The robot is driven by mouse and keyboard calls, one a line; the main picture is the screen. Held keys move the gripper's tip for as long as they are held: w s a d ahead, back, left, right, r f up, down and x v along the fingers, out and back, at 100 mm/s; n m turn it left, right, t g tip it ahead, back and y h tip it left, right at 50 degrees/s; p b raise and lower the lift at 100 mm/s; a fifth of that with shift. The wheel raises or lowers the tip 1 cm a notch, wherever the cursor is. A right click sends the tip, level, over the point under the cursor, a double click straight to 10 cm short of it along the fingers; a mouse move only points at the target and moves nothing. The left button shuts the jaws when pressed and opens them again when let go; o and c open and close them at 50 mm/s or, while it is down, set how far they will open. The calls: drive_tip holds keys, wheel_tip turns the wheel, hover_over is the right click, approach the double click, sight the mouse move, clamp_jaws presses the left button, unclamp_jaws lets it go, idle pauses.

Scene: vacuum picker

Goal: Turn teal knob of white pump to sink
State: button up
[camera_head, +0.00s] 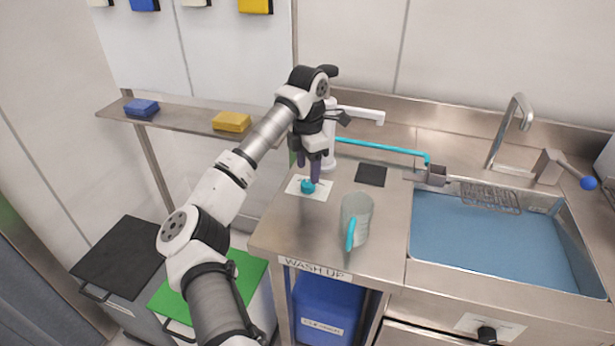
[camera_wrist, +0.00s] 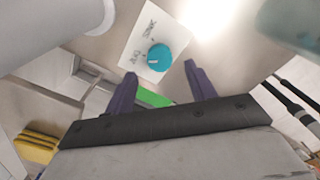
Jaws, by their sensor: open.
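The teal knob (camera_head: 308,186) sits on a white label plate (camera_head: 320,191) on the steel counter. In the wrist view the round knob (camera_wrist: 159,57) lies ahead of the fingertips, with lettering on its plate. The white pump (camera_head: 330,125) stands behind it, partly hidden by my arm, with a spout pointing right. A teal pipe (camera_head: 385,147) runs from it to a grey box at the sink (camera_head: 480,235). My gripper (camera_head: 314,175) points down just above the knob. Its purple fingers (camera_wrist: 158,75) are open with nothing between them; contact with the knob does not show.
A clear jug with a teal handle (camera_head: 355,220) stands on the counter right of the knob. A black square pad (camera_head: 370,175) lies behind the jug. The blue-floored sink with its tap (camera_head: 515,115) is at right. A shelf with sponges (camera_head: 232,121) is at left.

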sight(308, 183)
drive_tip(key=shift+f+p, duration=0.4)
drive_tip(key=shift+f, duration=1.9)
drive_tip(key=c, duration=1)
